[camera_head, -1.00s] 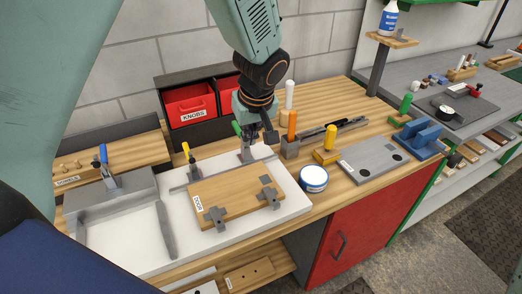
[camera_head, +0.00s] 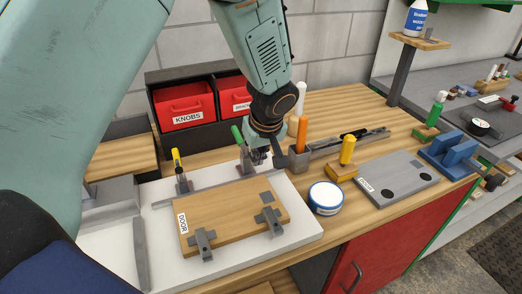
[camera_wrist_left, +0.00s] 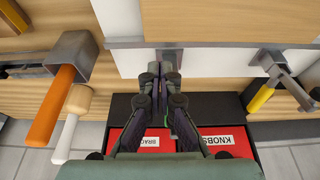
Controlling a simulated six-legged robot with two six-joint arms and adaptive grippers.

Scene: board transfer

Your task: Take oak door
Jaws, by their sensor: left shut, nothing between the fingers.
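The oak door (camera_head: 228,222) is a flat wooden board labelled DOOR, lying on a white board (camera_head: 300,238) on the bench. Two grey hinge-like brackets (camera_head: 203,243) sit along its front edge, and a grey square plate is near its right corner. My left gripper (camera_head: 260,158) is shut and empty, pointing down behind the door's far edge, near a green-handled clamp (camera_head: 243,158). In the left wrist view the closed fingertips (camera_wrist_left: 163,70) are by the white board's edge, with wood of the door (camera_wrist_left: 235,20) beyond. The right gripper is out of view.
Red bins (camera_head: 185,107) stand at the back. A yellow-handled clamp (camera_head: 181,172) is left of the green one. A holder with an orange handle (camera_head: 302,134), a round white tin (camera_head: 325,197) and a grey labelled panel (camera_head: 397,179) lie to the right.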

